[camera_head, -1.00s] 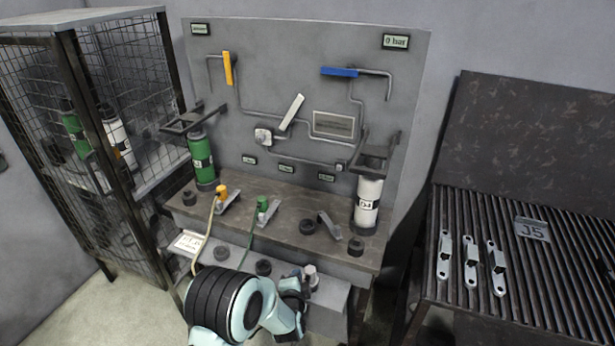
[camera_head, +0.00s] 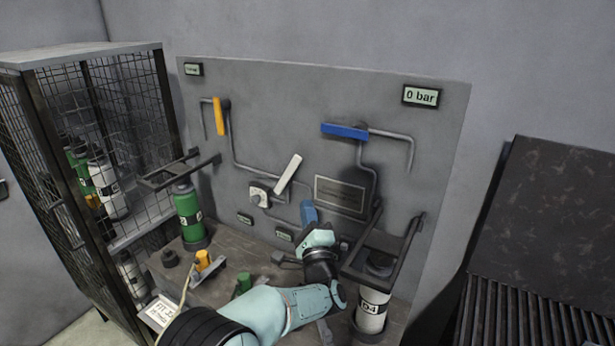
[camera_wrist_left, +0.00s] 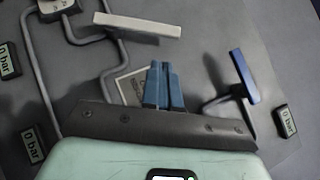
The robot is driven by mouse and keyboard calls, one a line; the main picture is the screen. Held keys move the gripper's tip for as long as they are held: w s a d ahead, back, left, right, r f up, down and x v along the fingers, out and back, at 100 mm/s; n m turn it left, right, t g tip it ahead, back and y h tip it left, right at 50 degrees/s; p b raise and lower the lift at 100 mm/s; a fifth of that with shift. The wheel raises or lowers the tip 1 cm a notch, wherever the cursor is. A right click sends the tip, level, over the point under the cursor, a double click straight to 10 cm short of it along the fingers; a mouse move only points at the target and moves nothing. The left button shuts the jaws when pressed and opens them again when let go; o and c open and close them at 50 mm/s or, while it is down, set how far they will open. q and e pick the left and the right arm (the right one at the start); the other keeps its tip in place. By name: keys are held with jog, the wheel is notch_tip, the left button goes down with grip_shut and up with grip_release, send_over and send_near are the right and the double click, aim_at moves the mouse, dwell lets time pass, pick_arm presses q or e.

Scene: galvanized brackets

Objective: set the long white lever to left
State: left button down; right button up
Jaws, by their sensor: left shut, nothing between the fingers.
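The long white lever (camera_head: 287,174) is on the grey panel, tilted with its upper end to the right, above a small white valve body (camera_head: 259,195). In the left wrist view the lever (camera_wrist_left: 138,25) lies beyond the fingertips, apart from them. My left gripper (camera_head: 308,207) is in front of the panel, below and to the right of the lever. Its blue fingers (camera_wrist_left: 162,68) are shut together with nothing between them. My right gripper is not in view.
A yellow lever (camera_head: 218,116) and a blue lever (camera_head: 344,131) sit on the panel's pipes. A plate (camera_head: 341,194) is right of the white lever. Green (camera_head: 189,214) and white (camera_head: 371,309) cylinders stand below in brackets. A mesh cage (camera_head: 100,130) is at left.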

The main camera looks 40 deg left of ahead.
aim_at(291, 173)
pick_arm(q)
jog(key=p+x, duration=0.1)
jog(key=x, duration=0.9)
jog(key=shift+p, duration=0.35)
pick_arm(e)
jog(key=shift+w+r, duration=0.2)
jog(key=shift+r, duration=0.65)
